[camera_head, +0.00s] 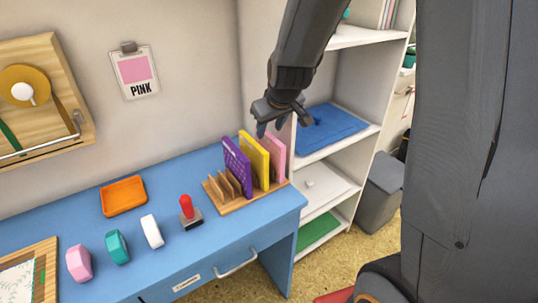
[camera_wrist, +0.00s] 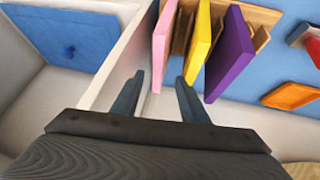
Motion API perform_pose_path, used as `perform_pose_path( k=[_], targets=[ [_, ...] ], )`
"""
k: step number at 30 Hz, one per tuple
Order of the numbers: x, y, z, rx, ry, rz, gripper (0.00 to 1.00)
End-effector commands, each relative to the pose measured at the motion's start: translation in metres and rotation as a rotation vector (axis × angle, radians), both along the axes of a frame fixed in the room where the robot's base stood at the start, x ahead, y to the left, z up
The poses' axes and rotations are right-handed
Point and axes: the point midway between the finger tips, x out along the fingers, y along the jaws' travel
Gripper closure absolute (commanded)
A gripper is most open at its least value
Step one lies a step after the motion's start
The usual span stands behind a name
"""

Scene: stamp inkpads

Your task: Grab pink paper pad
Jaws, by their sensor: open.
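The pink paper pad (camera_head: 275,157) stands upright at the right end of a wooden slotted rack (camera_head: 213,192) on the blue desk. In the wrist view the pink pad (camera_wrist: 164,40) is ahead of the fingers and slightly left of the middle between them. A yellow pad (camera_head: 254,160) and a purple pad (camera_head: 237,166) stand to its left in the same rack. My gripper (camera_head: 275,128) is above the pads near the rack's right end. Its two fingers (camera_wrist: 158,98) are apart with nothing between them, and I see no contact with the pink pad.
A white shelf unit (camera_head: 334,190) stands right of the desk, its side panel (camera_wrist: 118,60) close to the left finger. A blue board (camera_head: 335,131) lies on one shelf. A red-handled stamp (camera_head: 189,210) and an orange tray (camera_head: 123,195) sit left of the rack.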

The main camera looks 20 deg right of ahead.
Motion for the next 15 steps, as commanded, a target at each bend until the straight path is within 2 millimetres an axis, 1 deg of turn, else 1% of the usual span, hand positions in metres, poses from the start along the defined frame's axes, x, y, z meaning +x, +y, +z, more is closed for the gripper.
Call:
perform_pose_path(
  k=[1, 5, 12, 15],
  targets=[
    [0.002, 0.000, -0.006, 0.000, 0.002, -0.001, 0.60],
    [0.007, -0.001, -0.017, 0.000, 0.003, -0.002, 0.60],
    [0.021, -0.003, -0.044, 0.002, 0.003, -0.002, 0.60],
    [0.026, -0.003, -0.052, 0.001, 0.003, -0.002, 0.60]
  ],
)
